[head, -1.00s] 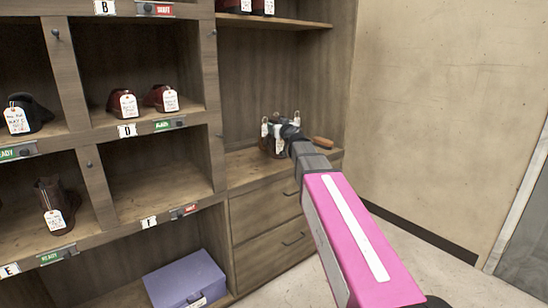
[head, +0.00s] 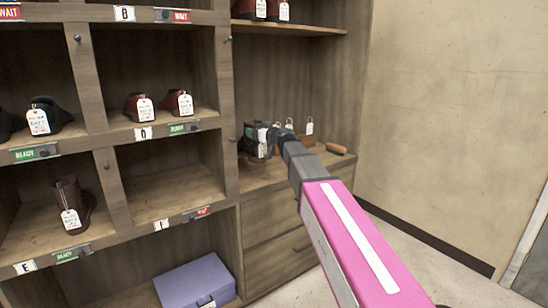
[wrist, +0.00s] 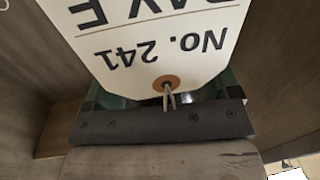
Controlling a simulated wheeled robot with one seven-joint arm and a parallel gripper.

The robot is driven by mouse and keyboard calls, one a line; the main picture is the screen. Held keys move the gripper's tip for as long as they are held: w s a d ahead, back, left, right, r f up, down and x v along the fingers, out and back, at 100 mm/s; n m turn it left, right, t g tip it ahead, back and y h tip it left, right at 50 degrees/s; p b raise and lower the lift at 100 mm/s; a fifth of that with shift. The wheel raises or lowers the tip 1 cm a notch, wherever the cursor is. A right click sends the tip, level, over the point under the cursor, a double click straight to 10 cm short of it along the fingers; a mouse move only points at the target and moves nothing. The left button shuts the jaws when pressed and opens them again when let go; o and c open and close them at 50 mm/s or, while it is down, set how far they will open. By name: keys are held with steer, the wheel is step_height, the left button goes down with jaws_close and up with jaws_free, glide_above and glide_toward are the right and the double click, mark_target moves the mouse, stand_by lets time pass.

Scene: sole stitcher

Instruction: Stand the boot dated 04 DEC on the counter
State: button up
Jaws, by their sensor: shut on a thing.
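My gripper (head: 265,134) is at the counter (head: 262,176) in the right-hand bay. It is shut on a dark boot (head: 256,151), largely hidden behind the gripper and my arm. I cannot tell whether the boot's sole touches the counter. In the wrist view a white tag (wrist: 160,40) hangs upside down close to the camera and reads "No. 241", with a cut-off line below that. No date shows on it. Other tagged brown footwear (head: 307,140) stands on the counter to the right of my gripper; those tags are too small to read.
A brown brush-like item (head: 336,149) lies at the counter's right end. Tagged shoes (head: 140,107) and a boot (head: 72,202) stand in the cubbies at left. Red boots (head: 260,10) stand on the shelf above. A lilac box (head: 195,283) sits low. An upright divider (head: 226,110) borders the counter.

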mark_target(258, 149)
steer(key=shift+f, duration=4.4)
steer(key=o, duration=1.6)
steer(key=shift+s+d, duration=0.1)
steer(key=v, duration=1.2)
steer(key=s+d+f+m+g+h, duration=0.2)
steer(key=s+f+g, duration=0.3)
steer(key=f, duration=0.6)
steer(key=s+d+f+m+g+h, duration=0.1)
steer(key=s+d+f+g+h, duration=0.2)
steer(key=s+f, duration=0.6)
steer(key=s+d+f+m+g+h, duration=0.2)
steer(key=s+d+f, duration=0.1)
steer(key=d+f, duration=0.1)
steer(key=s+d+f+m+g+h, duration=0.1)
steer(key=s+d+f+m+h, duration=0.1)
steer(key=s+d+f, duration=0.2)
steer(key=s+d+f+m+g+h, duration=0.2)
steer(key=s+d+f+h, duration=0.1)
steer(key=s+f, duration=0.1)
steer(key=shift+s+d+f+g, duration=0.1)
steer(key=shift+d+f+g, duration=0.2)
steer(key=shift+d+f, duration=0.15)
